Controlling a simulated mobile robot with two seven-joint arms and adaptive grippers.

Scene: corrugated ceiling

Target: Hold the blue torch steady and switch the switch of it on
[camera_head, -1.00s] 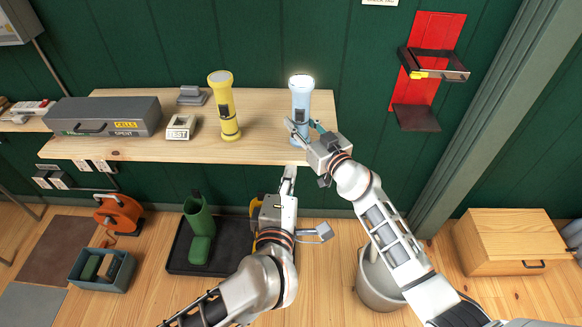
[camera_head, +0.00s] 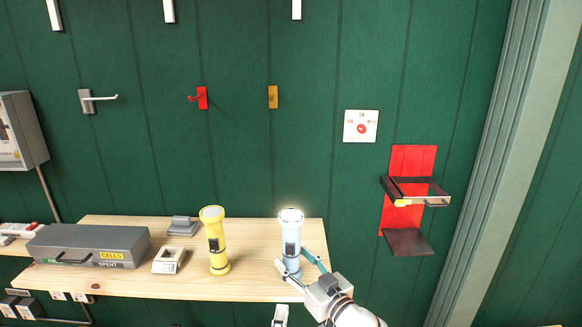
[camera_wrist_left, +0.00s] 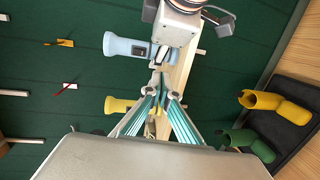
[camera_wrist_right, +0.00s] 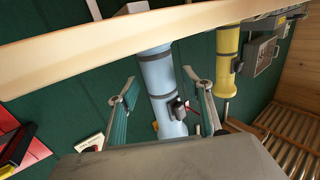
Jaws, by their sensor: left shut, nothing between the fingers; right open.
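The blue torch (camera_head: 291,240) stands upright on the wooden shelf, lens up; its top glows white in the head view. A dark switch part shows on its side; in the right wrist view the switch (camera_wrist_right: 177,107) stands out from the pale blue body (camera_wrist_right: 158,75). My right gripper (camera_head: 293,261) is open, with a finger on each side of the torch's lower body; contact is not clear.
A yellow torch (camera_head: 216,243) stands to the left on the shelf (camera_head: 130,285). A white tester block (camera_head: 168,260) and a grey cells case (camera_head: 88,245) are farther left. A red wall holder (camera_head: 408,205) hangs on the right. The shelf is bare between the torches.

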